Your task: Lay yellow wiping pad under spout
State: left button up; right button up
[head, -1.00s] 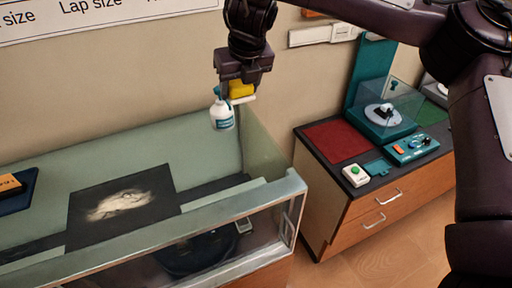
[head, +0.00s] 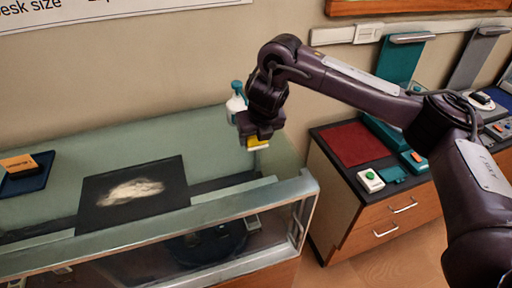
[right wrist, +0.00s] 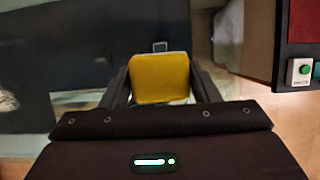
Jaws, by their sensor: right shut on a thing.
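My right gripper (head: 257,137) is shut on the yellow wiping pad (head: 258,145), whose edge shows just below the fingers. In the right wrist view the pad (right wrist: 160,78) fills the gap between the two fingers. The white pump bottle with a teal top (head: 236,103) is at the back right of the glass case, just left of and behind the gripper. The gripper hides its lower part, and which way its spout points is too small to tell. My left gripper is not in view.
The glass-topped case (head: 215,150) bears a black mat with a pale patch (head: 95,213) and a dark blue tray (head: 42,178) at the left. A wooden cabinet (head: 345,228) with a red panel (head: 352,143) and a green-button box (head: 370,181) stands at the right.

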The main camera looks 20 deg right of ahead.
aim_at(256, 147)
notch_tip(256, 147, down, 4)
jog(key=shift+r+b, duration=0.15)
jog(key=shift+b, duration=0.3)
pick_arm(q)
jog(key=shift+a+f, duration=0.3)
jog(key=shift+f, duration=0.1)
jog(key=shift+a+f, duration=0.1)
pick_arm(e)
jog(key=shift+f, duration=0.25)
jog(key=o, duration=1)
jog(key=shift+c, duration=0.2)
